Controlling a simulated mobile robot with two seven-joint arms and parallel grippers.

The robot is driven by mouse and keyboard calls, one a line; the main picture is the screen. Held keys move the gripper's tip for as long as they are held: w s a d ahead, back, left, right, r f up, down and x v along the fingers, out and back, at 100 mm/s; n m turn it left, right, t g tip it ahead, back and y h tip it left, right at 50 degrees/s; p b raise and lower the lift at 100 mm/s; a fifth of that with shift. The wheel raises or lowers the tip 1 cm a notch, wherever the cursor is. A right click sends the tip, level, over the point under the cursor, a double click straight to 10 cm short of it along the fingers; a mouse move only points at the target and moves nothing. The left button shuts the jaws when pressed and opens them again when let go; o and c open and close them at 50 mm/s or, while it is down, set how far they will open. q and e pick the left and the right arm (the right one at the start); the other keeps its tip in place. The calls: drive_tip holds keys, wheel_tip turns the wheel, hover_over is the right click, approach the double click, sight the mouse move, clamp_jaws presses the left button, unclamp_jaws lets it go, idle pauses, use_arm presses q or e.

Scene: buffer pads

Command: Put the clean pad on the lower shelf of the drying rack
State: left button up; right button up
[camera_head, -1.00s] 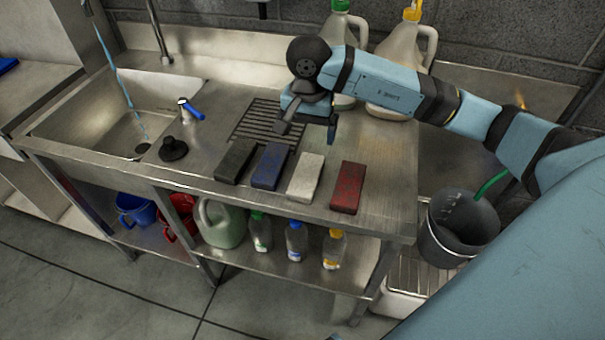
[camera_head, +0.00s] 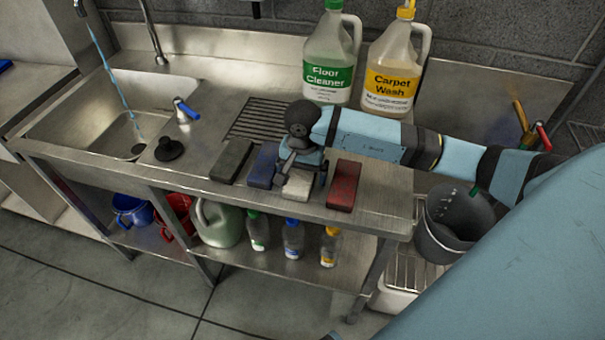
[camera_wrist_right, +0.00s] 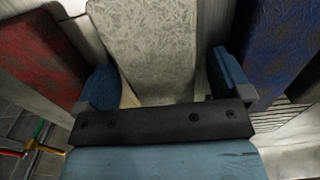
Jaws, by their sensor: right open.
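Several pads lie in a row on the steel counter: a dark grey pad (camera_head: 231,160), a blue pad (camera_head: 263,166), a whitish pad (camera_head: 297,186) and a red pad (camera_head: 344,185). The frames do not settle which one is called clean. My right gripper (camera_head: 303,174) is open over the whitish pad, hiding part of it. In the right wrist view the whitish pad (camera_wrist_right: 160,40) lies between the open fingers (camera_wrist_right: 166,84), with gaps at the sides. A wire rack shelf (camera_head: 406,268) shows low at the right, partly hidden. My left gripper is not in view.
A grey bucket (camera_head: 452,236) hangs right of the counter, near the wire shelf. Two large jugs, floor cleaner (camera_head: 330,75) and carpet wash (camera_head: 392,85), stand behind my right arm. A sink (camera_head: 100,105) with running water is at left. Bottles and buckets fill the undershelf.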

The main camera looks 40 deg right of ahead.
drive_tip(key=c, duration=1.1)
drive_tip(key=shift+r, duration=0.1)
drive_tip(key=shift+c, duration=0.2)
